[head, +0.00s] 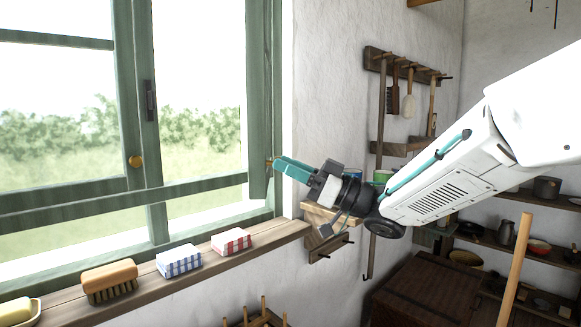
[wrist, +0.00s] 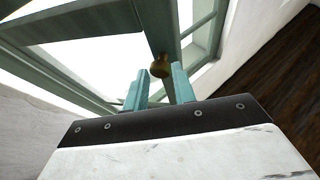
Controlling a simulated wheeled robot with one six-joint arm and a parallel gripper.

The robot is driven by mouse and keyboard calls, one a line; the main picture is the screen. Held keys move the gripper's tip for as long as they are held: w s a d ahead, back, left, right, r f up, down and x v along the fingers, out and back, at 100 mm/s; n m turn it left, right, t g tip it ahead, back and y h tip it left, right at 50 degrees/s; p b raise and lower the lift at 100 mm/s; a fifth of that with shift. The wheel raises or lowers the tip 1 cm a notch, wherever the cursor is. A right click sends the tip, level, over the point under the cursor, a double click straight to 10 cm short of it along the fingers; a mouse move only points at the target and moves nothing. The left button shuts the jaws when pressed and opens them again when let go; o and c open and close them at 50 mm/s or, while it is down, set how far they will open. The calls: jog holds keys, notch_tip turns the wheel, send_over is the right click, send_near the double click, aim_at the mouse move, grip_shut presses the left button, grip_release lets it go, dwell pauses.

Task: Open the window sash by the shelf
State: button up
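The green window sash (head: 258,110) has its upright edge at the right side of the window, and a small brass knob (head: 268,162) sits on it. My gripper (head: 283,168) is at this knob from the right, its teal fingers pointing left. In the wrist view the two teal fingers (wrist: 160,87) stand apart, and the brass knob (wrist: 160,66) shows between and just beyond their tips. Contact with the knob cannot be told. The sash's lower corner hangs above the sill; how far the sash stands from its frame is unclear. Another brass knob (head: 135,161) is further left.
The wooden sill (head: 212,257) holds a brush (head: 109,278), a blue checked block (head: 179,260), a red checked block (head: 231,241) and a soap dish (head: 20,312). A small wooden shelf (head: 318,213) is behind my gripper. Tools hang from a wall rack (head: 405,65).

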jog(key=o, duration=0.3)
jog(key=shift+w+d, duration=0.25)
jog(key=shift+w, duration=0.3)
jog(key=shift+s+a, duration=0.1)
jog(key=shift+s, duration=0.1)
jog(key=v, duration=0.7)
jog(key=shift+s+d+f, duration=0.1)
jog(key=shift+d+f, duration=0.05)
jog(key=shift+d, duration=0.15)
